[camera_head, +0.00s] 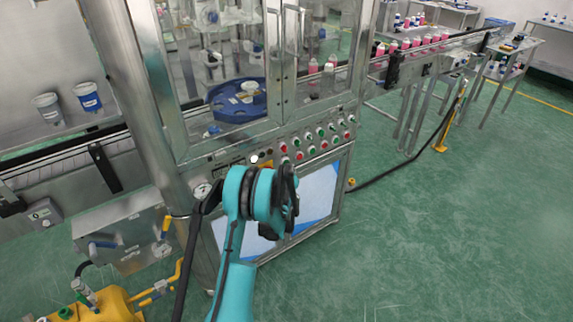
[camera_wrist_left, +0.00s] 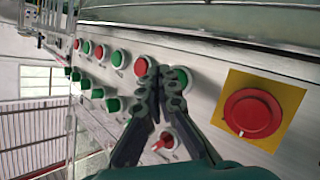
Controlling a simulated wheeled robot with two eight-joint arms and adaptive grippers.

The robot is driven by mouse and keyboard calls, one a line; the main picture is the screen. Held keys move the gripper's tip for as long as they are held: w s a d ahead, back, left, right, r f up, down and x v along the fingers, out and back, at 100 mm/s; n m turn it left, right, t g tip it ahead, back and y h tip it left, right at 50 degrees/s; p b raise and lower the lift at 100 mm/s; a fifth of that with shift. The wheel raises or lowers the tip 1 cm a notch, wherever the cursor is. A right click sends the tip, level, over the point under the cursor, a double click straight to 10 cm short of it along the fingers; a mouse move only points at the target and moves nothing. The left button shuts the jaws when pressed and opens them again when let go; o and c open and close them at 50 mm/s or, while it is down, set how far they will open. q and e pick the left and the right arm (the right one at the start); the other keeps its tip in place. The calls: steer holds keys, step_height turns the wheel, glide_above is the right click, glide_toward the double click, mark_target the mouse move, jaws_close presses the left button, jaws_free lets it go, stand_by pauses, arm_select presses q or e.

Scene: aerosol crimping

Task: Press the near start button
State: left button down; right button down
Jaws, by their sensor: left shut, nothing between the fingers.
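The control panel (camera_head: 316,143) on the front of the machine carries rows of red and green buttons. In the left wrist view, a green button (camera_wrist_left: 184,74) sits just right of my fingertips, partly hidden by them. A red button (camera_wrist_left: 141,66) sits just left of them, and another green button (camera_wrist_left: 118,58) lies farther left. My left gripper (camera_wrist_left: 160,75) is shut and empty, its tips over the panel between the red and green buttons; contact cannot be told. In the head view my teal left wrist covers the panel's left part. My right gripper is not in view.
A large red mushroom button on a yellow plate (camera_wrist_left: 286,95) is right of the fingers. A red selector knob (camera_wrist_left: 164,141) sits below them. Glass doors (camera_head: 309,50) rise above the panel. A conveyor with pink-bodied cans (camera_head: 405,44) runs right; green floor is clear.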

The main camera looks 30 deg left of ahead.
arm_select(q)
steer(key=shift+a, duration=0.15)
stand_by(0.6)
steer(key=shift+w+a, duration=0.2)
steer(key=shift+a, duration=0.05)
steer(key=shift+w+a, duration=0.1)
steer(key=shift+a, duration=0.25)
stand_by(0.6)
steer(key=shift+d, duration=0.1)
steer(key=shift+s+d, duration=0.3)
steer(key=shift+d, duration=0.35)
steer(key=shift+s+d, duration=0.3)
steer(key=shift+d, duration=0.5)
steer(key=shift+s+d, duration=0.35)
steer(key=shift+d, duration=0.4)
steer(key=shift+s+d, duration=0.3)
steer(key=shift+d, duration=0.5)
